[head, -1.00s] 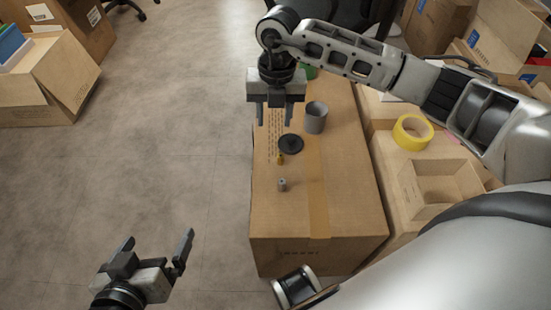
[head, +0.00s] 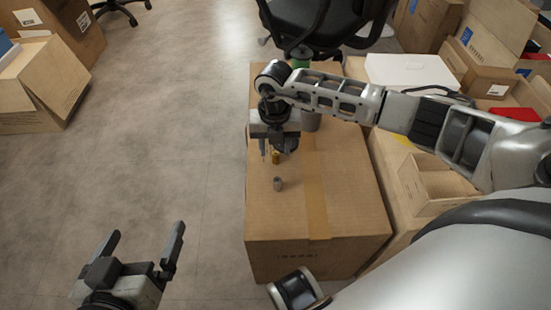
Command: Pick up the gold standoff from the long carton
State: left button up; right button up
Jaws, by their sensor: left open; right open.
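The long carton (head: 345,205) stands in the middle of the head view, with a tape strip along its top. The small gold standoff (head: 275,157) stands on the carton top. My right gripper (head: 270,158) is open and points down close to the standoff, which shows between or just beside its fingers; I cannot tell which. A small grey cylinder (head: 278,184) stands nearer to me on the carton. My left gripper (head: 143,240) is open and empty over the floor at the lower left.
A dark round disc (head: 288,143) and a grey cup (head: 311,122) are partly hidden behind my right gripper. An open box (head: 432,190) lies right of the carton. An office chair (head: 318,22) stands behind.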

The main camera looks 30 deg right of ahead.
aim_at(276, 158)
notch_tip(276, 158, down, 2)
jog(key=shift+f+b, duration=0.35)
jog(key=shift+f, duration=0.1)
grip_shut()
pick_arm(q)
jog(key=shift+w+d+r+t+h, duration=0.1)
jog(key=shift+d+r+t+h, duration=0.2)
jog(key=shift+r, duration=0.3)
pick_arm(e)
jog(key=shift+r, duration=0.1)
jog(key=shift+d, duration=0.1)
